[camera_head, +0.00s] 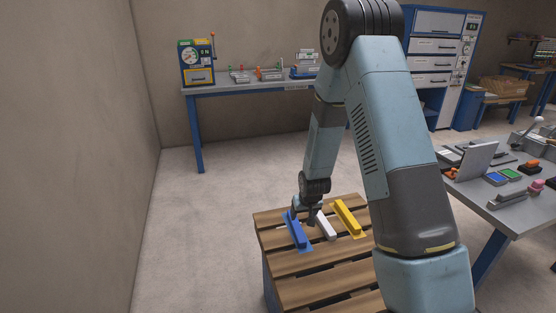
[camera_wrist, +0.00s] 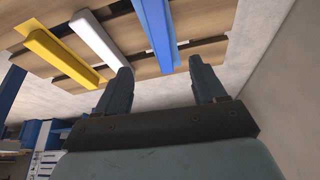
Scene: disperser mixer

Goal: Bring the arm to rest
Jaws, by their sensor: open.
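My gripper (camera_head: 303,212) is low over the left back part of a slatted wooden stand, close to the blue bar (camera_head: 297,232). In the wrist view my gripper (camera_wrist: 160,66) has its two fingers apart with nothing held between them. The blue bar (camera_wrist: 157,35) lies ahead of the gap between the fingertips; I cannot tell the exact clearance. My arm reaches down in a bend from the upper middle of the head view.
The wooden stand (camera_head: 312,264) also bears a white bar (camera_head: 326,228) and a yellow bar (camera_head: 347,216). A grey table (camera_head: 510,218) with tools stands at right. A workbench (camera_head: 240,88) and a blue cabinet (camera_head: 436,48) stand at back. Floor at left is clear.

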